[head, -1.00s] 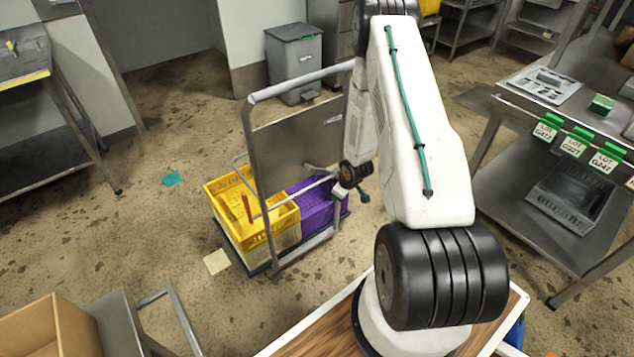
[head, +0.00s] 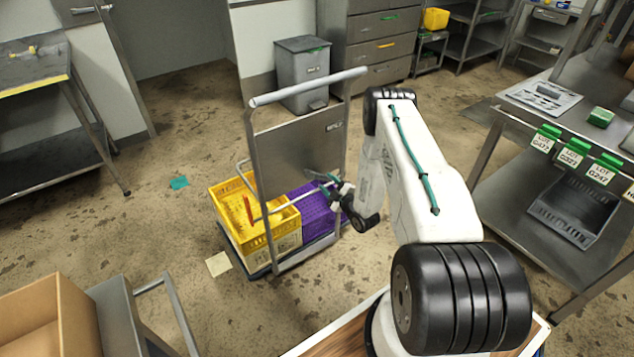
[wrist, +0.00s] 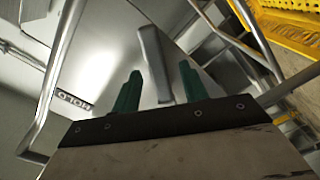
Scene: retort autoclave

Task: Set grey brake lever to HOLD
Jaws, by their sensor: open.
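The grey brake lever (wrist: 152,58) shows in the wrist view as a flat grey bar on the trolley's metal panel (head: 300,145). Its lower part appears between the two green fingertips of my gripper (wrist: 160,74), which are apart with nothing clamped. I cannot tell whether either finger touches it. A HOLD label (wrist: 74,101) is on the panel, left of the lever in the wrist view, and the lever does not point at it. In the head view my gripper (head: 326,184) is at the panel's lower right, and the lever cannot be made out there.
The trolley's tubular handle (head: 308,86) rises over the panel. A yellow crate (head: 262,225) and a purple crate (head: 318,215) stand on its base. A steel table (head: 500,125) is at right, a cardboard box (head: 75,310) at lower left. Floor left of the trolley is mostly clear.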

